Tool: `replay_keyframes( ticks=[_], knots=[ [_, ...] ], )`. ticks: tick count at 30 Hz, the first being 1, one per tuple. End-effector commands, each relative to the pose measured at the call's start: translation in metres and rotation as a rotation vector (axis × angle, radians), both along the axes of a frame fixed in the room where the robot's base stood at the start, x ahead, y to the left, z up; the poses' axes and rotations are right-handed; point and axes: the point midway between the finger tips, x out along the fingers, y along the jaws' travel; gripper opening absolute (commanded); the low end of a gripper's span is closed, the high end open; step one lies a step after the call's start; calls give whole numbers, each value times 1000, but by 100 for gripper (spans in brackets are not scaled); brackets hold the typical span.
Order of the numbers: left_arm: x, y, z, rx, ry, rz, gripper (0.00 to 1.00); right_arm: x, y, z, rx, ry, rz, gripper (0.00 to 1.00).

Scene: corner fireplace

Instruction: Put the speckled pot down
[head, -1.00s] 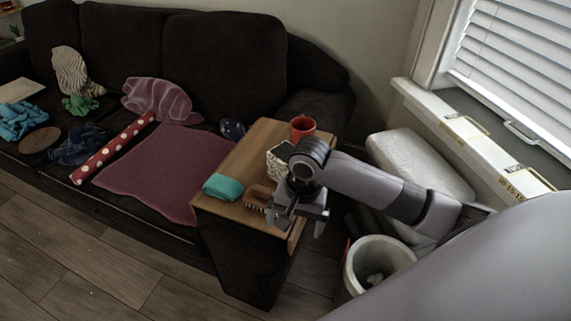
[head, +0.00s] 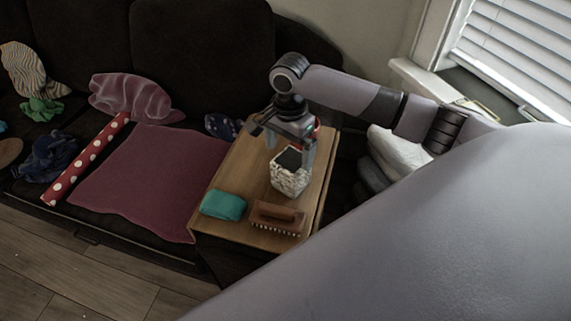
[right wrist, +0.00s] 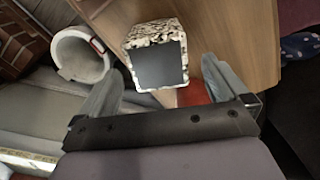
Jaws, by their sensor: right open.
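The speckled pot (head: 289,182), white with dark flecks and a dark top, stands upright on the wooden side table (head: 244,170). My right gripper (head: 289,147) is open and empty, above and just behind the pot in the head view. In the right wrist view the pot (right wrist: 140,35) lies past the fingertips, roughly between the two spread fingers (right wrist: 160,80), with its dark top facing the camera. I see no finger closed on it. My left gripper is not in view.
A brown brush (head: 277,217) and a teal cloth-like item (head: 223,205) lie at the table's near end. A red object (right wrist: 194,94) shows between the fingers, mostly hidden in the head view. A white bin (right wrist: 82,57) stands beside the table. The couch (head: 200,50) borders the left.

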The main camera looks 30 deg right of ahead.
Motion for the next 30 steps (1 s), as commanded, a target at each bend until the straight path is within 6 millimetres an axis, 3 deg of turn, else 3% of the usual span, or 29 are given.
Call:
replay_keyframes(
  ticks=[13, 23, 28, 30],
  knots=[
    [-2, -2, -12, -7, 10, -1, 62, 0, -8, -60, -1, 1, 0, 100],
    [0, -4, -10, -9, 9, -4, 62, 0, -7, -66, -1, 0, 2, 100],
    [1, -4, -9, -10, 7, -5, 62, 0, -7, -66, -1, 0, 2, 45],
    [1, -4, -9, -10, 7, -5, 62, 1, -7, -65, 0, -2, 2, 38]
  ],
)
